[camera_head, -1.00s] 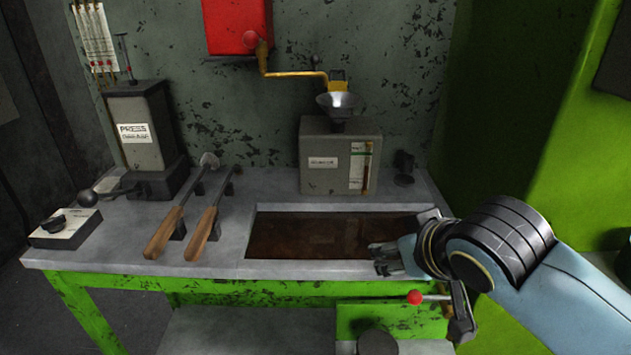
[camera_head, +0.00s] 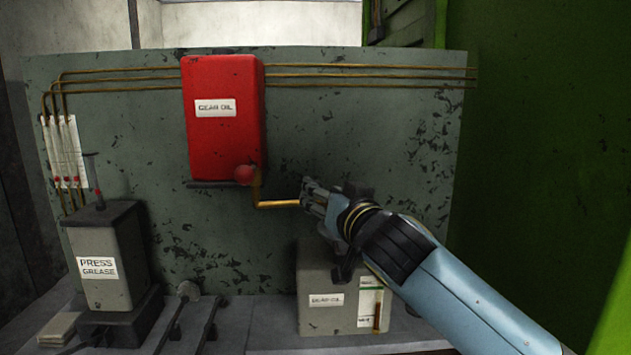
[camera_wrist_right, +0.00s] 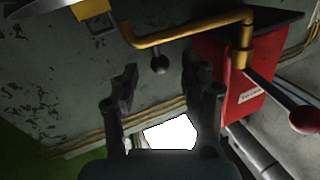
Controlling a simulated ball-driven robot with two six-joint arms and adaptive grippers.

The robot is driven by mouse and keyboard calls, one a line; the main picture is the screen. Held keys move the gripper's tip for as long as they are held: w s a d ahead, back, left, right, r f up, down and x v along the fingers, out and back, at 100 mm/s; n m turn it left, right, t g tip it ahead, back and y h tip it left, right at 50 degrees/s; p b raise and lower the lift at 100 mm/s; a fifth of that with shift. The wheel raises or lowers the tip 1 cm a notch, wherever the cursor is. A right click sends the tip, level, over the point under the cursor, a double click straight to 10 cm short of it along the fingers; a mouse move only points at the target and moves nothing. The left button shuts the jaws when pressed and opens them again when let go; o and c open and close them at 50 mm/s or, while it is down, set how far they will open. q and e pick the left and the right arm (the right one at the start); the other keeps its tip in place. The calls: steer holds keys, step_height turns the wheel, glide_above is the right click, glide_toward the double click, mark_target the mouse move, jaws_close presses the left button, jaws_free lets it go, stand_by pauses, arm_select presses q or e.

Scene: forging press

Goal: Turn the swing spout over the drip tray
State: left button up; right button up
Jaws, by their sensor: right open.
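The swing spout (camera_head: 277,204) is a brass pipe under the red gear oil tank (camera_head: 222,118), pointing right along the wall. My right gripper (camera_head: 309,194) is at its outer part and hides its end in the head view. In the right wrist view the spout (camera_wrist_right: 190,32) crosses above my open right gripper (camera_wrist_right: 162,92). A dark ball knob (camera_wrist_right: 160,65) on a short stem by the pipe shows ahead, between the fingers in the picture; contact is not visible. The yellow spout end (camera_wrist_right: 90,9) is at top left. My left gripper is not in view.
The valve's red ball knob (camera_head: 245,175) is close to the spout's pivot. A grey gear oil box (camera_head: 325,290) stands below my arm. The press grease unit (camera_head: 104,262) stands at left. Brass pipes (camera_head: 370,78) run along the wall. The wall right of my gripper is clear.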

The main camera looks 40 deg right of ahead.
steer(key=x, duration=0.4)
steer(key=shift+p, duration=0.35)
steer(key=c, duration=0.8)
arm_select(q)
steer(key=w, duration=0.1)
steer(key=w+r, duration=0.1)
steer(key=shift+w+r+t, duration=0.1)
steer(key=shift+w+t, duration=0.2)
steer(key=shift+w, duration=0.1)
arm_select(e)
jaws_close()
